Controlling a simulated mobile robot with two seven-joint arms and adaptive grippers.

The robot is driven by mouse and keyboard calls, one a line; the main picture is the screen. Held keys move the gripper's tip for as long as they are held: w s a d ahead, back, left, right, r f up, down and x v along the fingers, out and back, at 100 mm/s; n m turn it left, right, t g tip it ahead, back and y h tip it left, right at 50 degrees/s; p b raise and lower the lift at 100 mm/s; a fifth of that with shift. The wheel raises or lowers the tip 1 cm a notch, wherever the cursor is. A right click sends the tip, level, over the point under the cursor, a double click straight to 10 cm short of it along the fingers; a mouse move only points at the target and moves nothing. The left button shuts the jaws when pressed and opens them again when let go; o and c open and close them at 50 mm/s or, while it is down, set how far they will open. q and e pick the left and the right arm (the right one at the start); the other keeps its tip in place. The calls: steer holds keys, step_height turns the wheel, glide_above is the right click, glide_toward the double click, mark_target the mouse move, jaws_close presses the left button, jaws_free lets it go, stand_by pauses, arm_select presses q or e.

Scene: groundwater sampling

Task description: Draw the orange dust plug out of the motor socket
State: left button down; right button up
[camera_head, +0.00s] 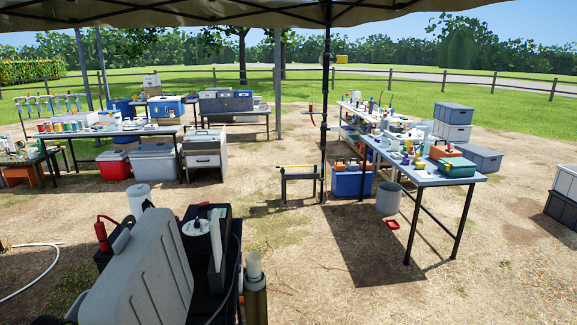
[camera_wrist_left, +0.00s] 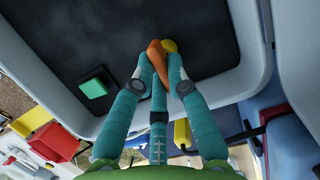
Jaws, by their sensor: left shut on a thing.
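In the left wrist view, the orange dust plug (camera_wrist_left: 156,60) is a small orange tapered piece. It lies between the fingertips of my left gripper (camera_wrist_left: 160,66), which is shut on it. The teal fingers reach up over a dark panel (camera_wrist_left: 210,30) framed by a pale grey rim. A small yellow rounded part (camera_wrist_left: 170,46) shows right beside the plug's upper end. I cannot make out the motor socket, nor whether the plug is still seated in it. In the head view neither gripper shows, and I cannot pick out the plug there.
A green block (camera_wrist_left: 96,87) sits on the dark panel, left of my fingers. A red box (camera_wrist_left: 54,142) lies lower left. In the head view, a large grey case (camera_head: 150,272) stands close in front. A loaded table (camera_head: 425,172) stands at right, with open ground between.

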arm_select(q)
steer(key=shift+d+r, duration=0.15)
steer(key=shift+w+p+v, duration=0.2)
steer(key=shift+p+v, duration=0.35)
steer(key=shift+v, duration=0.2)
steer(key=shift+w+p+v, duration=0.15)
steer(key=shift+p+v, duration=0.4)
steer(key=shift+v, duration=0.15)
steer(key=shift+w+p+v, duration=0.2)
steer(key=shift+p+v, duration=0.35)
steer(key=shift+v, duration=0.2)
